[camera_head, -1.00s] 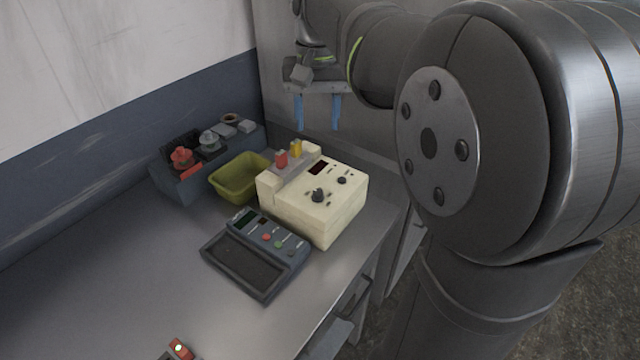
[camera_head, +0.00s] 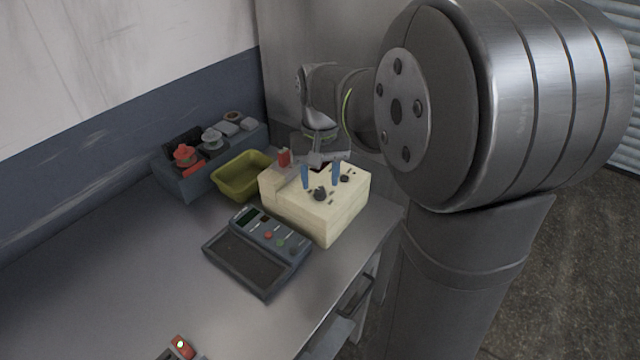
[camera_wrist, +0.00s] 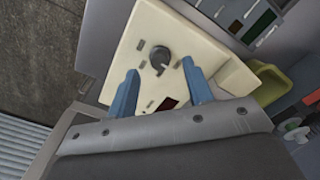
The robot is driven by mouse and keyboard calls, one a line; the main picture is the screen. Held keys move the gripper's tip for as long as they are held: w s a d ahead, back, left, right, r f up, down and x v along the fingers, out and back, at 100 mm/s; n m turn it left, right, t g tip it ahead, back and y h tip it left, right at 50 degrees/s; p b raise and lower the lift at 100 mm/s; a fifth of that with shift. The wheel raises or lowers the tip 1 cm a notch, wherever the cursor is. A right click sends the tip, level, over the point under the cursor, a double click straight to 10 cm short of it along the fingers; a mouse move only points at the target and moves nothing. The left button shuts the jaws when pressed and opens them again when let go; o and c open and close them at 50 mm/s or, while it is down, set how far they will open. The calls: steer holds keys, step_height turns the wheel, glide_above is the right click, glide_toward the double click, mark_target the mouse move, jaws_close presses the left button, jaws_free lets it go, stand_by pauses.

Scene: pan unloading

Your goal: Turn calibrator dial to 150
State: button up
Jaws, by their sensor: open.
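The calibrator (camera_head: 330,222) is a cream box near the right edge of the bench. The red display (camera_wrist: 168,103) lies between the fingers. The dial's number marks are too small to read.
A grey device with an empty tray (camera_head: 240,262) sits in front of the calibrator. A green bin (camera_head: 225,186) and a blue-grey rack (camera_head: 188,190) stand to the left.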

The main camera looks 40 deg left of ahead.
mark_target(320, 193)
steer(key=shift+f, duration=1.35)
steer(key=c, duration=1)
